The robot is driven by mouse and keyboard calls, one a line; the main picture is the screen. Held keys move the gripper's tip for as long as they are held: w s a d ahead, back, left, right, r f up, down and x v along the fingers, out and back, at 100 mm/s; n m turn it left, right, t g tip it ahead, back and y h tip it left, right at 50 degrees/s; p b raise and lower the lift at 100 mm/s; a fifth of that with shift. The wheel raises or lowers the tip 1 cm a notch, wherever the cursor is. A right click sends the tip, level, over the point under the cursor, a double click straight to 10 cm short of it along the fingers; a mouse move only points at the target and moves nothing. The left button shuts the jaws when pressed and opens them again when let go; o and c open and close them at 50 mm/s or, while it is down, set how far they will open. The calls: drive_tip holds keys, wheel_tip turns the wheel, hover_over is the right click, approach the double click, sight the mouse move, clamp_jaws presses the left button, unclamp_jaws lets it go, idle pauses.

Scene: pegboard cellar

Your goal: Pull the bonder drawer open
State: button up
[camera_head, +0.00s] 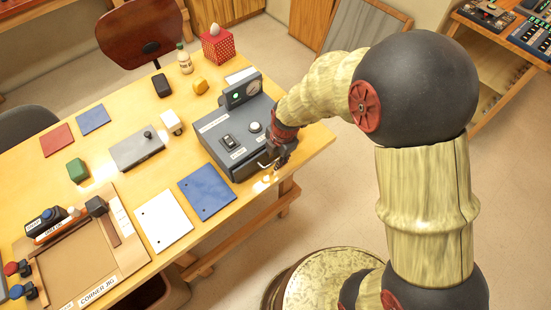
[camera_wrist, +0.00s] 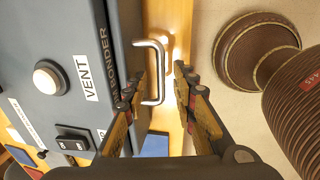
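The bonder (camera_head: 238,130) is a dark grey box near the right end of the yellow table, with a switch, a round button and a gauge on top. My gripper (camera_head: 276,160) is at this front. In the wrist view my gripper (camera_wrist: 159,76) is open, one finger on each side of the handle bar, with gaps to the bar. In the head view my gripper partly hides the handle.
A blue sheet (camera_head: 207,192) and a white sheet (camera_head: 163,219) lie beside the bonder. A red dotted box (camera_head: 217,45) and a bottle (camera_head: 184,60) stand behind it. The floor beyond the table edge, on the handle side, is clear apart from my base.

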drive_tip(key=shift+f, duration=0.3)
drive_tip(key=shift+c, duration=0.4)
clamp_jaws()
idle(0.4)
